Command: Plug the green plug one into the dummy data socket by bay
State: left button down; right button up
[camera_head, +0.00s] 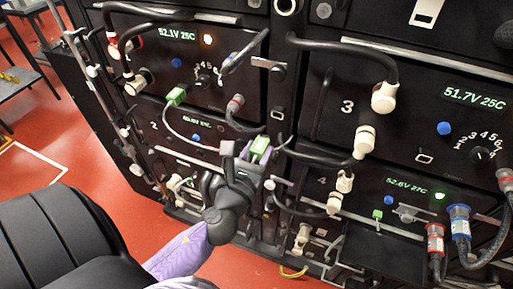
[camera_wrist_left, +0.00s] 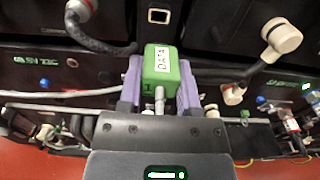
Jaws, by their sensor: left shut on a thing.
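The green plug one (camera_wrist_left: 160,68) has a white label reading DATA and a mark like a 1 below it. It sits between the two purple fingers of my left gripper (camera_wrist_left: 160,90), which is shut on it. In the head view the same plug (camera_head: 260,148) shows at the tip of my left gripper (camera_head: 248,163), in front of the rack near the middle. A small green piece (camera_head: 377,214) shows on the lower right module; I cannot tell whether it is the dummy data socket. My right gripper is not in view.
Another green plug (camera_head: 176,95) sits on the upper left module, with a thin white cable (camera_head: 185,132) running down from it. Thick black cables (camera_head: 340,45) with pale connectors (camera_head: 384,97) loop across the rack. Red (camera_head: 435,240) and blue (camera_head: 459,222) connectors stand at lower right.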

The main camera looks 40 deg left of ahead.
pick_arm(q)
jog(key=shift+w+a, duration=0.2)
jog(key=shift+w, duration=0.25)
jog(key=shift+p+x, duration=0.45)
jog(key=shift+x, duration=2)
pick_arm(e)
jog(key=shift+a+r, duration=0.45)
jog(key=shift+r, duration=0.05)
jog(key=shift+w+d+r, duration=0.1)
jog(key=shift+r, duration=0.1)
pick_arm(q)
jog(key=shift+x, duration=1.45)
jog(key=shift+c, duration=1.1)
grip_release()
jog(key=v, duration=1)
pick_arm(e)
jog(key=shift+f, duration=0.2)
